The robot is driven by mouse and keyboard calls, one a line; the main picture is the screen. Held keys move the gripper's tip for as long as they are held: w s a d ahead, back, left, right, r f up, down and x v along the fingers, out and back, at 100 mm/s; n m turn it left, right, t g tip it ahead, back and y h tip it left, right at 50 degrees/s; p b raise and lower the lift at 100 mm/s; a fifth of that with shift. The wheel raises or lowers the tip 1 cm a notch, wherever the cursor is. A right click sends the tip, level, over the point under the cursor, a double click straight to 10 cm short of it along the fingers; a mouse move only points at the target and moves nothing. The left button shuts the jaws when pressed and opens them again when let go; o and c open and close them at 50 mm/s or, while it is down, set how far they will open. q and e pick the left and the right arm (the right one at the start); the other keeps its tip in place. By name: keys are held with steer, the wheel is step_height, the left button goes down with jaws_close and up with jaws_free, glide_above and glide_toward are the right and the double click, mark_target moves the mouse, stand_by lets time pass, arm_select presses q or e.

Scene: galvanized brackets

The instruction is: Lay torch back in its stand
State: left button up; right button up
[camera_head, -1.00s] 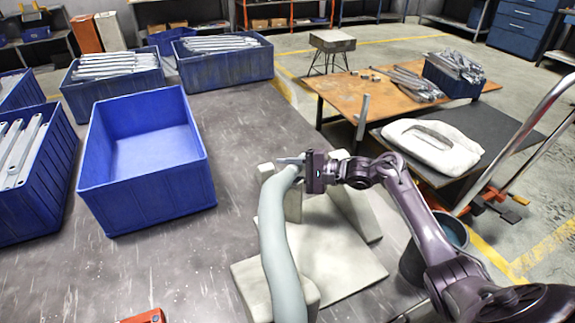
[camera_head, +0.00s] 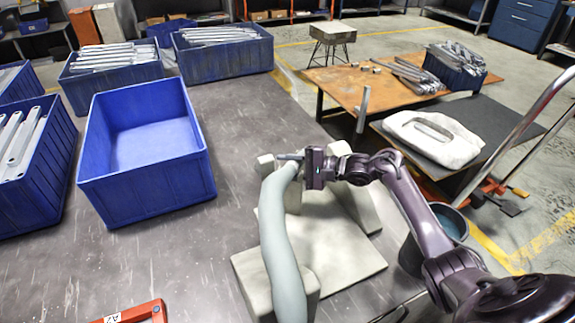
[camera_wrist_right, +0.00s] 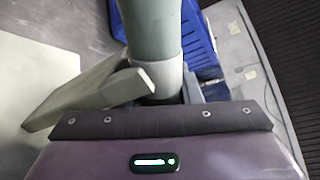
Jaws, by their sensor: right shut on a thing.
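The torch (camera_head: 277,230), a long pale grey-green curved body, runs from my right gripper toward the bottom edge of the head view. My right gripper (camera_head: 303,163) is shut on its far end, with a thin grey tip showing to the left. The stand (camera_head: 335,255) is beige, with a flat base and raised blocks. The torch passes over its front-left block (camera_head: 305,290); I cannot tell if they touch. In the right wrist view the torch (camera_wrist_right: 152,28) runs up from the gripper, beside a pale part of the stand (camera_wrist_right: 35,80). My left gripper is not in view.
An empty blue bin (camera_head: 145,150) stands left on the dark table. Bins of metal brackets (camera_head: 110,62) stand around it. An orange-red object (camera_head: 150,312) lies at the front edge. A dark bucket (camera_head: 453,225) is right of the stand. Bare table lies left of the torch.

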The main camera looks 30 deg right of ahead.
steer(key=shift+f, duration=0.2)
steer(key=o, duration=1.1)
steer(key=shift+c, duration=0.2)
steer(key=shift+f, duration=0.1)
steer(key=shift+s+f, duration=0.1)
steer(key=shift+f, duration=0.05)
steer(key=v, duration=0.7)
steer(key=shift+s+d+r, duration=0.2)
steer(key=shift+d+r, duration=0.1)
